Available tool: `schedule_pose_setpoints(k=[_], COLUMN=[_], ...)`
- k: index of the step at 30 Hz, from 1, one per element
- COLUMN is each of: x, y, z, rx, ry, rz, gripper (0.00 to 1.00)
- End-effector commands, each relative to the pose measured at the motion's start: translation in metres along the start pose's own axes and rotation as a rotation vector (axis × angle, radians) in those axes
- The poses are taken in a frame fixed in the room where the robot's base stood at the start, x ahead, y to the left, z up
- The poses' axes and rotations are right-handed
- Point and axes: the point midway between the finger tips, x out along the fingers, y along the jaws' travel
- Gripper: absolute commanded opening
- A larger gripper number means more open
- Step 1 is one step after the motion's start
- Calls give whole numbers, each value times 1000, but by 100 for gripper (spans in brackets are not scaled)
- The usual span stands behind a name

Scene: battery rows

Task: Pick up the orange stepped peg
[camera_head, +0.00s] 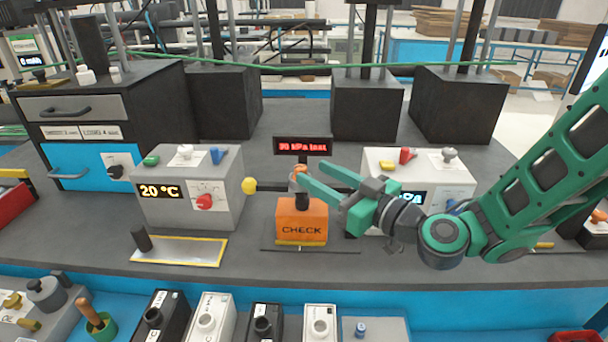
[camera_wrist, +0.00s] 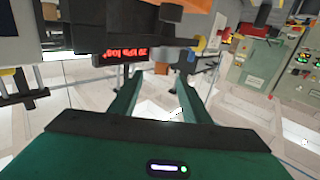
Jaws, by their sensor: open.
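A small orange piece (camera_head: 299,171), which looks like the stepped peg, shows above a black collar (camera_head: 302,200) on top of the orange CHECK box (camera_head: 287,222). Whether it sits in the collar is not clear. My gripper (camera_head: 309,172) reaches in from the right, its green fingers open and pointing left at the orange piece; one finger partly covers it. In the wrist view the piece (camera_wrist: 161,68) shows between and just beyond the two open fingertips (camera_wrist: 158,80). I cannot see contact with either finger.
A red-lettered display (camera_head: 303,146) stands just behind the box. A yellow ball (camera_head: 249,186) sits close on the left. Several blocks line the front.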

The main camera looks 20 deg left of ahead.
Motion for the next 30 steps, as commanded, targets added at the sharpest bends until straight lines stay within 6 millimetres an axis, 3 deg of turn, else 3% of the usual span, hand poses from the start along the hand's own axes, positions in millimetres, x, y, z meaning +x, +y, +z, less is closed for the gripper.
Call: schedule_pose_setpoints(k=[6, 16, 25, 30], x=[31, 53, 89, 97], y=[-3, -4, -4, -2], z=[-1, 0, 2, 3], rx=[-3, -2, -3, -1], ry=[2, 1, 2, 0], rz=[-7, -7, -7, -5], gripper=[43, 43, 43, 43])
